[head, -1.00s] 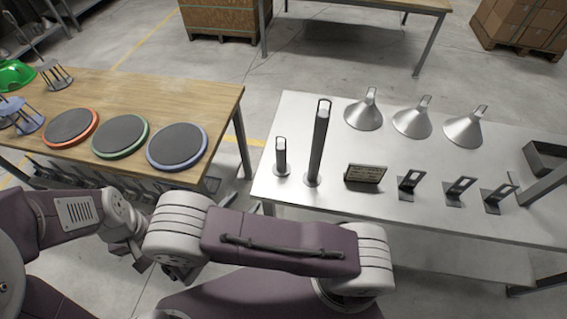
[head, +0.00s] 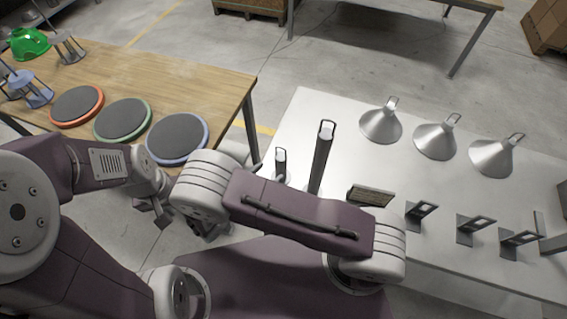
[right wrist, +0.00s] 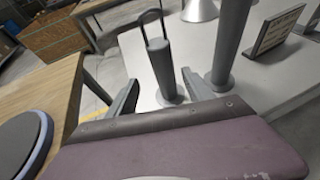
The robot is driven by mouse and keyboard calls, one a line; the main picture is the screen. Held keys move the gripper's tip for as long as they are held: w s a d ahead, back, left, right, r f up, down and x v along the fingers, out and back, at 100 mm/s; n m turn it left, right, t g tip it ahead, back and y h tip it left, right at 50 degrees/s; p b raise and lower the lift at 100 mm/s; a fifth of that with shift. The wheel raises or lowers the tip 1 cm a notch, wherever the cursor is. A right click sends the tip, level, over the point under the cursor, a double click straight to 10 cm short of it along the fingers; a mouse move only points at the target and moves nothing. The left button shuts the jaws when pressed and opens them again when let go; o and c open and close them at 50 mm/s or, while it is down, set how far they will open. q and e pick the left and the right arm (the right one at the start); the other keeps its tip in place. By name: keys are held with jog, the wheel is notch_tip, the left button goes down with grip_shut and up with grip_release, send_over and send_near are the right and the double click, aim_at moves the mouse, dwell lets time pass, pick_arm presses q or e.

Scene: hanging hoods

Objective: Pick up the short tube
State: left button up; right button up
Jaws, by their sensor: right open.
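The short tube (head: 281,164) is a grey upright cylinder with a wire loop on top, standing at the near left corner of the metal table (head: 300,120). A taller dark tube (head: 320,160) stands just right of it. In the right wrist view the short tube (right wrist: 162,68) rises between the two fingers of my right gripper (right wrist: 160,82), with gaps on both sides. The right gripper (head: 251,160) is open and empty, just left of the tube in the head view. My left gripper (head: 157,212) is low at left, its jaws unclear.
A small sign (head: 370,195) and several metal brackets (head: 421,213) line the near side of the metal table. Metal hoods (head: 381,125) stand behind. A wooden table (head: 190,82) with round pads (head: 177,139) is at left, with a floor gap between tables.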

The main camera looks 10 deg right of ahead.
aim_at(277, 168)
jog(key=shift+w+d, duration=0.25)
jog(key=shift+d, duration=0.1)
jog(key=shift+w+d+f, duration=0.15)
jog(key=shift+d+f, duration=0.1)
jog(key=shift+w+d+f, duration=0.15)
jog(key=shift+w+d, duration=0.05)
jog(key=shift+w, duration=0.05)
jog(key=p+x, duration=0.1)
jog(key=x, duration=0.3)
jog(key=shift+s+d+p, duration=0.2)
jog(key=shift+s+p, duration=0.05)
jog(key=shift+p, duration=0.1)
jog(key=shift+w+d+f, duration=0.35)
jog(key=shift+f, duration=0.05)
grip_shut()
